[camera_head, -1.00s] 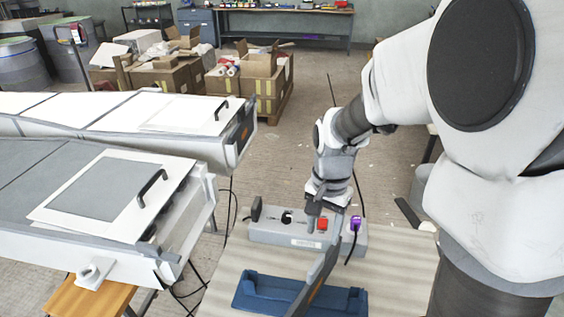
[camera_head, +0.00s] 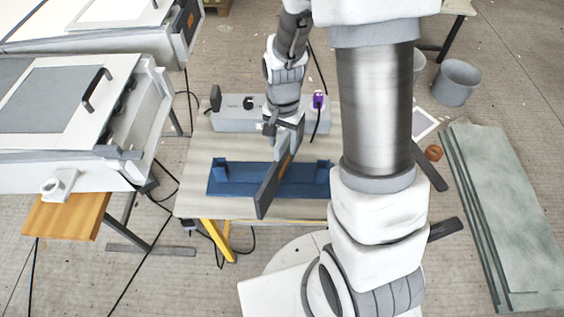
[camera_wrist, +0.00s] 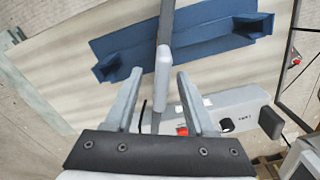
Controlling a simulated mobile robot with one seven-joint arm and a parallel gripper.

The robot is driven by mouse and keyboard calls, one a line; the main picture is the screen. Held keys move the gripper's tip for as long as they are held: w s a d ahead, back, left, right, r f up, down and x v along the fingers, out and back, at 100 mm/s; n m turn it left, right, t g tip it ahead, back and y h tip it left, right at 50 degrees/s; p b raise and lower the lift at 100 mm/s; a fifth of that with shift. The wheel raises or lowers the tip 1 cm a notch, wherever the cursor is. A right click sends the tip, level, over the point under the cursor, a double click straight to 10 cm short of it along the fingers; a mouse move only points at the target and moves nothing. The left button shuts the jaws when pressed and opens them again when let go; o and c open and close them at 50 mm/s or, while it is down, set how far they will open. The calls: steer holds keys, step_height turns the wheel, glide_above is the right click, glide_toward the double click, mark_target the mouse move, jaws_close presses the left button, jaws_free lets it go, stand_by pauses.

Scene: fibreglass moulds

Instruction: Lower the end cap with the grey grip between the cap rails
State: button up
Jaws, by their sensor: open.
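The end cap (camera_head: 266,190) is a thin dark grey plate with an orange mark, seen nearly edge-on across the blue cradle (camera_head: 216,184). My gripper (camera_head: 284,128) is at the plate's upper far end. In the wrist view my gripper (camera_wrist: 157,72) is open, its two fingers on either side of the grey grip (camera_wrist: 163,75), with gaps showing on both sides. The plate (camera_wrist: 166,22) runs away beyond the grip over the blue cradle (camera_wrist: 190,32). Whether the plate touches the cradle is not clear. I cannot clearly make out the cap rails.
A grey control box (camera_head: 232,118) with a purple-topped item (camera_head: 318,100) stands behind the cradle on the table (camera_head: 192,165). A white mould (camera_head: 120,135) with a black handle is at left, another behind it. Grey sheets (camera_head: 500,210) and a bucket (camera_head: 457,82) are on the floor at right.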

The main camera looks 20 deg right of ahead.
mark_target(282, 160)
step_height(282, 160, down, 4)
steer(key=shift+a+f, duration=0.1)
jaws_close()
stand_by(1.5)
